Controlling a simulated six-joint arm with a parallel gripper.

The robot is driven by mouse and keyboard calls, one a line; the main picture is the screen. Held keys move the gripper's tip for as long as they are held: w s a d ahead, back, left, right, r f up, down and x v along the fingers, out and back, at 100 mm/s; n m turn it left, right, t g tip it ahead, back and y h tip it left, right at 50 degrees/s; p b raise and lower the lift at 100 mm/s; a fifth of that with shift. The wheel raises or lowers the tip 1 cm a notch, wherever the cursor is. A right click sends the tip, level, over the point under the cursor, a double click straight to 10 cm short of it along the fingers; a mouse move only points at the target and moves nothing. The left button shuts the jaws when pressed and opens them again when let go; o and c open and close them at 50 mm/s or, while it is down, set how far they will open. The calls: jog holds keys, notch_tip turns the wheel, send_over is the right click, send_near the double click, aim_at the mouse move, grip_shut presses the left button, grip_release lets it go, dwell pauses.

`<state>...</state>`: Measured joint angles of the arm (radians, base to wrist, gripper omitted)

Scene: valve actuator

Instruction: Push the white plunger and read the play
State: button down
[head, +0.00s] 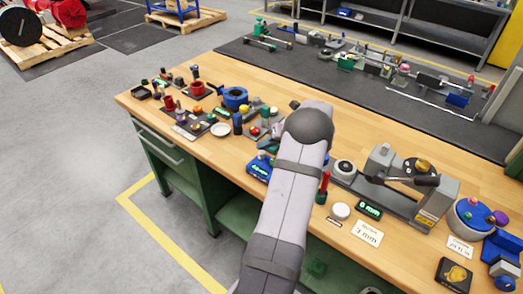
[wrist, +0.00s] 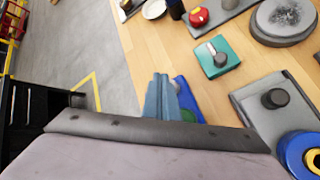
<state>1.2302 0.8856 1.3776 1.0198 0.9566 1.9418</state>
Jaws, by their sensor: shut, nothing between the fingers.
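A round white button-like part (head: 340,211), which looks like the white plunger, sits near the front edge of the bench. Beside it on the right is a small black display (head: 369,209) with green characters, too small to read surely. A white card (head: 367,233) below it reads "3 mm". My gripper (wrist: 160,78) is shut and empty in the wrist view, over the bench beside a blue block (wrist: 186,95). In the head view my arm hides it. I cannot make out the white plunger in the wrist view.
A grey device with a black handle (head: 411,179) stands right of the display. A teal block (wrist: 217,56) and a blue ring with a yellow centre (wrist: 303,155) lie right of my gripper. Several small parts crowd the bench's left. Bare wood (head: 290,85) shows along the back.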

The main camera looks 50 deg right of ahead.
aim_at(264, 154)
jog(key=shift+r, duration=0.1)
dwell(0.3)
notch_tip(264, 154, up, 5)
jog(key=p, duration=0.5)
dwell(0.7)
jog(key=w+a+r+n+g+y, duration=0.1)
jog(key=w+a+n+g, duration=0.15)
jog(key=a+n, duration=0.9)
jog(key=w+a+r+n+g+y, duration=0.1)
jog(key=a+n+g, duration=0.4)
jog(key=a, duration=1.2)
jog(key=s+a+n+g+h, duration=0.1)
jog(key=s+a+n, duration=0.7)
jog(key=n, duration=0.5)
jog(key=s+a+f+n+h+b, duration=0.1)
jog(key=s+a+n+h, duration=0.1)
jog(key=s+a+n, duration=0.6)
jog(key=a+n, duration=0.1)
jog(key=n, duration=0.5)
jog(key=shift+s+a+g, duration=0.2)
jog(key=shift+a+g, duration=0.05)
jog(key=shift+g, duration=0.1)
